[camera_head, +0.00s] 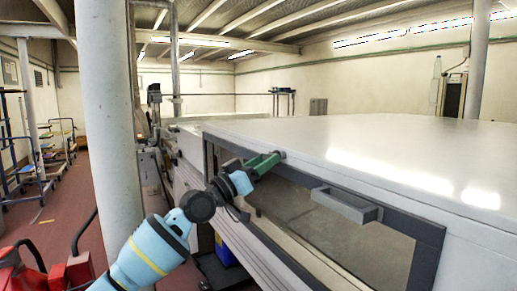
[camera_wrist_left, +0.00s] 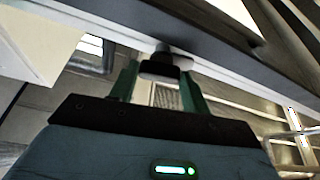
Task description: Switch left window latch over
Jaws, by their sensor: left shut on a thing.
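The window (camera_head: 330,232) is a dark-framed pane in the side of the long white tunnel housing. My left gripper (camera_head: 272,161) is at the upper left part of the window frame, its green fingers reaching to the frame's top edge. In the left wrist view, the left window latch (camera_wrist_left: 165,66) is a small dark block between the two green fingers of the left gripper (camera_wrist_left: 160,80), which is shut on it. In the head view the latch is mostly hidden by the fingers. My right gripper is not in view.
A grey protruding handle-like piece (camera_head: 345,204) sits on the window's top edge, right of my left gripper. A pale round column (camera_head: 108,110) stands close on the left. A blue bin (camera_head: 226,250) is low beneath the housing. Red equipment (camera_head: 70,272) is at the lower left.

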